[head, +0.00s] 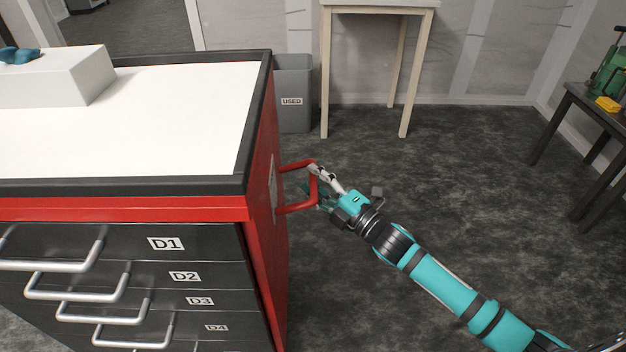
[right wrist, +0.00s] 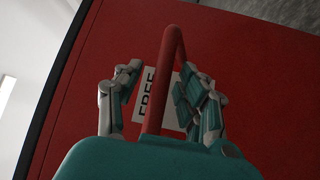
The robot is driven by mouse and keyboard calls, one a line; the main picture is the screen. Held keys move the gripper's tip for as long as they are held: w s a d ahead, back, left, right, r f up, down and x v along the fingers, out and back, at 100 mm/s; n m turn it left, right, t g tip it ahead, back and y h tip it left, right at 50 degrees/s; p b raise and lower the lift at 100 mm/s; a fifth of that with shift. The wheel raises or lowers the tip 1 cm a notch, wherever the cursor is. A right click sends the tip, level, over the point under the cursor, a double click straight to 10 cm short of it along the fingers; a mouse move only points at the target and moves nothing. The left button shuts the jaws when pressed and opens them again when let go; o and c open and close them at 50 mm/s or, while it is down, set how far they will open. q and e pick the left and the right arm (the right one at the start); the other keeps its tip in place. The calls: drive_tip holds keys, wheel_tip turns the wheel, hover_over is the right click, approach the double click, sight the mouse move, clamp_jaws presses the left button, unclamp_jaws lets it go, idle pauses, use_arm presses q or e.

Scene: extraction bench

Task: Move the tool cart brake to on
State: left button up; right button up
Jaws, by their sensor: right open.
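The tool cart (head: 262,225) stands at the left in the head view, with a red side panel and dark drawers. A red bar-shaped handle (head: 298,207) sticks out from its right side. My right gripper (head: 320,182) is at the handle's outer bar. In the right wrist view the open fingers of my right gripper (right wrist: 160,82) stand on either side of the red bar (right wrist: 166,65), with gaps visible. A white label (right wrist: 150,92) reading "FREE" lies behind the bar, partly hidden. My left gripper is not in view.
A grey bin (head: 294,78) marked "USED" stands behind the cart. A pale table (head: 380,4) is at the back and a dark table (head: 590,105) at the right. The cart top (head: 190,120) holds a white block (head: 45,82). The floor right of the cart is clear.

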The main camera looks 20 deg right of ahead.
drive_tip(key=shift+w+a, duration=0.15)
drive_tip(key=shift+w, duration=0.2)
drive_tip(key=shift+r, duration=0.1)
clamp_jaws()
